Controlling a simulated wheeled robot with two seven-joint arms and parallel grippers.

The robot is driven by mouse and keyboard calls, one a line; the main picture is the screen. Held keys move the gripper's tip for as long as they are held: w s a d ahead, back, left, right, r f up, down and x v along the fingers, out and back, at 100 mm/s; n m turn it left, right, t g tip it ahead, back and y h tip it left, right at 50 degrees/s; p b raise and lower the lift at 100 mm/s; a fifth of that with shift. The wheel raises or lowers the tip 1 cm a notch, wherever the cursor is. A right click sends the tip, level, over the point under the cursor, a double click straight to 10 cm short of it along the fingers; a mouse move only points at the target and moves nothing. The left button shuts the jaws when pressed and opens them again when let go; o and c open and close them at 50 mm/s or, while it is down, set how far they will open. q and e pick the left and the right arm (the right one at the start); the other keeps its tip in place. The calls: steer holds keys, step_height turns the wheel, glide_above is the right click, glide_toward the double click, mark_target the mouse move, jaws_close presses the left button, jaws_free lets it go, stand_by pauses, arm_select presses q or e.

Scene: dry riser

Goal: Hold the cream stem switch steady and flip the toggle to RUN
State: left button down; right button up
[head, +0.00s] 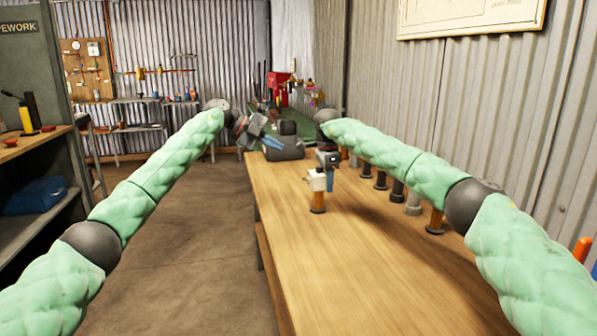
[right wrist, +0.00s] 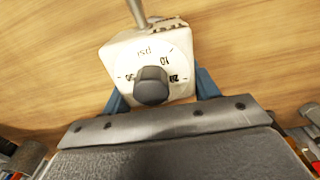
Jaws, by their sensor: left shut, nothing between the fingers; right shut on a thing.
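The cream stem switch (head: 317,181) is a small boxy head on a brown stem, upright on the bench. In the right wrist view its cream face (right wrist: 178,55) shows a grey round knob (right wrist: 151,86) and a printed psi scale. A grey metal lever (right wrist: 137,12) sticks out at its far edge; its RUN marking cannot be read. My right gripper (head: 327,172) is shut on the switch head, with a blue finger on each side. My left gripper (head: 271,143) is shut and empty, farther back and to the left, apart from the switch.
The wooden bench (head: 390,280) is clear in front of the switch. A dark grey block-like thing (head: 287,150) stands at its far left, behind my left gripper. Several dark and brown posts (head: 397,193) line the wall side. A shelf unit (head: 30,160) stands left across the floor.

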arm_select(q)
steer(key=n, duration=1.6)
steer(key=shift+w+r+t, duration=0.1)
steer(key=shift+w+t, duration=0.2)
steer(key=shift+d, duration=0.15)
